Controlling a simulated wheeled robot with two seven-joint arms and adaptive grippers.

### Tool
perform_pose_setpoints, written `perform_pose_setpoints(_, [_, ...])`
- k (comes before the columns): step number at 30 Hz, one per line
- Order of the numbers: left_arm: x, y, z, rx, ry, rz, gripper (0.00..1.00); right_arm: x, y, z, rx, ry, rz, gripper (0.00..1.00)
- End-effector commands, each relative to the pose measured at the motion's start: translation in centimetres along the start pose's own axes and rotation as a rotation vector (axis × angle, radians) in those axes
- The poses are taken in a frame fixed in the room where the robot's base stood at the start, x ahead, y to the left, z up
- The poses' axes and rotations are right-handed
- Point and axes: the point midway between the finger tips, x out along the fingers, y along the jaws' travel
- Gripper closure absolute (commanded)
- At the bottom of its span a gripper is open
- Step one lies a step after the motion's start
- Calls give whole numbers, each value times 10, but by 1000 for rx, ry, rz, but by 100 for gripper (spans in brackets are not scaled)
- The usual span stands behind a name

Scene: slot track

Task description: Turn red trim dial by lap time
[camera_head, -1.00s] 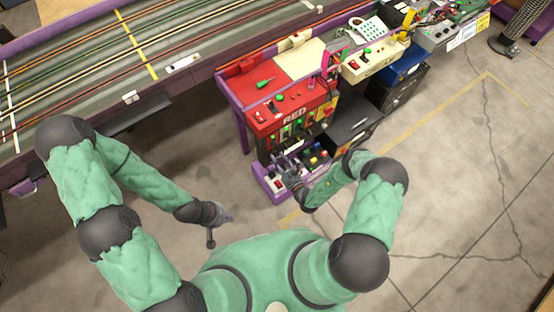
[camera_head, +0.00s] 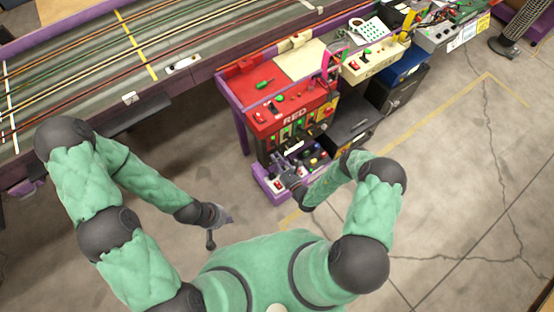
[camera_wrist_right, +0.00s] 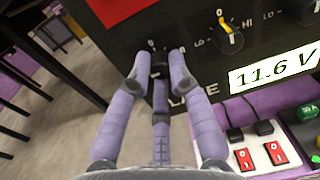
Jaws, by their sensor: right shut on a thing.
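The red station with the RED label (camera_head: 294,115) stands right of centre in the head view. My right gripper (camera_wrist_right: 158,54) is at its dark front panel (camera_wrist_right: 180,30) in the right wrist view. Its fingers are shut around a small dark dial (camera_wrist_right: 158,66), mostly hidden between them. The dial's scale shows only in part above the fingertips, so I cannot read its setting. A yellow-pointer dial (camera_wrist_right: 229,37) sits to the right, marked LO and HI. My left gripper (camera_head: 224,217) hangs over the floor, away from the station; its opening is unclear.
A display reading 11.6 V (camera_wrist_right: 275,67) is right of the gripped dial. Below it are red rocker switches (camera_wrist_right: 276,153) and a green button (camera_wrist_right: 307,112) on a lower shelf. The slot track (camera_head: 90,60) runs along the back left. Floor between the arms is clear.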

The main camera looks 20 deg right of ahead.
Motion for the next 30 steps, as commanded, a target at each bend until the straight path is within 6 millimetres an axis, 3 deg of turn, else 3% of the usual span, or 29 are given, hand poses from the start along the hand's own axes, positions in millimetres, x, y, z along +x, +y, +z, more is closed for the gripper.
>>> perform_pose_setpoints(16, [2, -1, 0, 0, 0, 0, 100, 1, -2, 2, 107, -2, 1, 100])
perform_pose_setpoints(30, [8, -3, 0, 0, 0, 0, 100, 2, -4, 3, 511, 12, 4, 100])
